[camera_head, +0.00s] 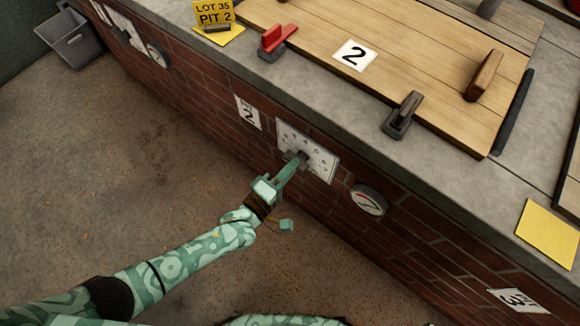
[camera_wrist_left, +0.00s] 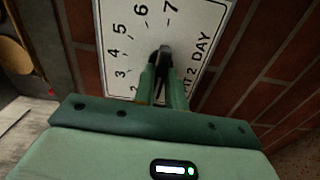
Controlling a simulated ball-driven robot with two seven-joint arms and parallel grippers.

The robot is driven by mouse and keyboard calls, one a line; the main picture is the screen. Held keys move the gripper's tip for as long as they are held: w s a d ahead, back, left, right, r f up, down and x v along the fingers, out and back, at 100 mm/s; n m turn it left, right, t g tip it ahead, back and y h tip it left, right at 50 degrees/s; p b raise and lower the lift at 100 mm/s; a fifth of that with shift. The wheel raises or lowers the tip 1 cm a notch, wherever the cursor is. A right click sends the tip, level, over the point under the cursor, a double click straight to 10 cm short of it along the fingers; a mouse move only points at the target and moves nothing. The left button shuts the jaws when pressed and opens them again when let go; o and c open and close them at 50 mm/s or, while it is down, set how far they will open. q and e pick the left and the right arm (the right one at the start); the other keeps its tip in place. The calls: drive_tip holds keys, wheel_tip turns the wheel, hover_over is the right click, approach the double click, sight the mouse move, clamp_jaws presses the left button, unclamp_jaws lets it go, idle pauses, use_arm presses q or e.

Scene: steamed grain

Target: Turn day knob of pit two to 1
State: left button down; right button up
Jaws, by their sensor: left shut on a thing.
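The day plate of pit two (camera_head: 322,163) is a white panel on the brick wall. In the left wrist view the plate (camera_wrist_left: 117,25) shows the numbers 2 to 7 and part of the words "2 DAY". The dark knob (camera_head: 301,156) sits at the plate's middle; it also shows in the left wrist view (camera_wrist_left: 164,52). My left gripper (camera_head: 296,164) reaches the plate and is shut on the knob, with its fingers on both sides in the left wrist view (camera_wrist_left: 163,75). The fingers hide the lower part of the dial, so the 1 is not visible. My right gripper is not in view.
A round gauge (camera_head: 369,200) is on the wall right of the plate. A "2" sign (camera_head: 248,112) is to its left. Above, the ledge carries a wooden lid (camera_head: 400,60), a red-handled clamp (camera_head: 277,40) and a dark clamp (camera_head: 402,115).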

use_arm(q)
drive_tip(key=shift+a+f+n, duration=0.15)
drive_tip(key=shift+n, duration=0.15)
idle(0.4)
drive_tip(key=c, duration=1.4)
unclamp_jaws()
drive_tip(key=shift+c, duration=0.2)
